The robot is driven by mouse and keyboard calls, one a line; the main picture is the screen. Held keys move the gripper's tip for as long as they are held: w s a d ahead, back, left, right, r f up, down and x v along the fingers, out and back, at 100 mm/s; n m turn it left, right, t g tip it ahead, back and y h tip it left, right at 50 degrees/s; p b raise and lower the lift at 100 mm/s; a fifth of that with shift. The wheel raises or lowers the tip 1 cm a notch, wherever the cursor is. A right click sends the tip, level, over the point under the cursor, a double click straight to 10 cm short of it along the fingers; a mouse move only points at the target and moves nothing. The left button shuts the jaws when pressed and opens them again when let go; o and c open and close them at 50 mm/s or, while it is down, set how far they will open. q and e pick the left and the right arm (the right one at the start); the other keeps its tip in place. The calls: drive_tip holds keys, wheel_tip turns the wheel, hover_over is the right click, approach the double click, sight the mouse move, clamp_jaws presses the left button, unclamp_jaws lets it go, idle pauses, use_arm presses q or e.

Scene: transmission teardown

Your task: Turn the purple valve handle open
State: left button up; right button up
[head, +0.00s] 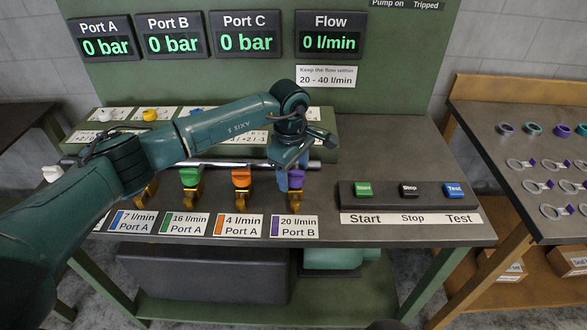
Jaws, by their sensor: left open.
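The purple valve handle (295,181) is the rightmost in a row of valves on the bench, above a card reading 20 l/min Port B (292,227). My left arm reaches in from the left, and my left gripper (291,170) is right over the purple handle, open. The fingers overlap the handle's upper part in the picture; I cannot tell whether they touch it. The handle's lower part and gold valve body show below. The green handle (191,177) and orange handle (241,178) stand to its left. My right gripper is not in view.
A black box with Start (364,190), Stop (409,190) and Test (454,191) buttons sits to the right. The flow display (330,35) reads 0 l/min, and the port displays read 0 bar. A side table with rings (530,130) stands at far right.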

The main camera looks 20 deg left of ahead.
use_arm(q)
drive_tip(key=shift+c, duration=0.2)
drive_tip(key=c, duration=0.9)
